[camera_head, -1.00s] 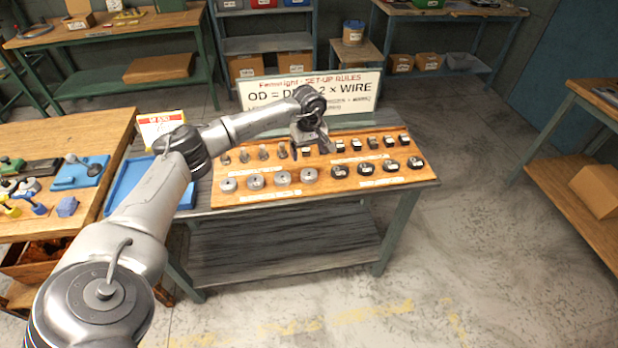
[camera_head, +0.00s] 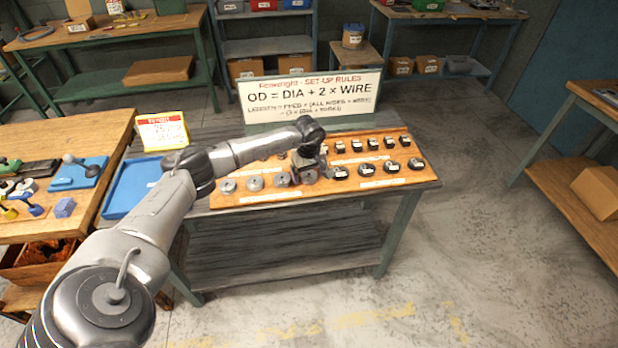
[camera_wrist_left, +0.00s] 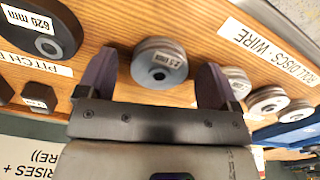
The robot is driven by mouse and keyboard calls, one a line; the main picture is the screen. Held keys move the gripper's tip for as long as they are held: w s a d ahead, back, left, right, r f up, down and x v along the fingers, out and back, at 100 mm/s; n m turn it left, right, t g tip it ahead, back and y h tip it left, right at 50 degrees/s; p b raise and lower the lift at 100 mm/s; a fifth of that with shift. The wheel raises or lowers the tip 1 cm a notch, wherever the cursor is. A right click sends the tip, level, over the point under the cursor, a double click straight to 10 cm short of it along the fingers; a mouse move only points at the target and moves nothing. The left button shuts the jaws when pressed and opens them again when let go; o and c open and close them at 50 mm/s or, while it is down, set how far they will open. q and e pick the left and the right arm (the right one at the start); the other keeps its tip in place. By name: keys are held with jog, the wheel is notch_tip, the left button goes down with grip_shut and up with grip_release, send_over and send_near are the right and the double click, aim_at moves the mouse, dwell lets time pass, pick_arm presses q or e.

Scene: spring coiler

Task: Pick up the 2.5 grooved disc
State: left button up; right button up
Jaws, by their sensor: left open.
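The 2.5 grooved disc (camera_wrist_left: 160,64) is a silver-grey wheel with a "2.5 mm" label, on the wooden board (camera_head: 250,200). In the head view it is the rightmost of the silver discs, largely covered by my gripper. My left gripper (camera_head: 308,168) is over it, pointing down. In the left wrist view my left gripper (camera_wrist_left: 157,66) is open, with one dark finger on each side of the disc and gaps between. I cannot tell how far down the fingers reach. My right gripper is not in view.
Other silver discs (camera_head: 255,183) sit in a row to the left, and dark labelled pieces (camera_head: 391,166) to the right. A rules sign (camera_head: 315,98) stands behind the board. A blue tray (camera_head: 130,188) lies left of it.

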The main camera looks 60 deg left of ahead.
pick_arm(q)
jog(key=c, duration=1.2)
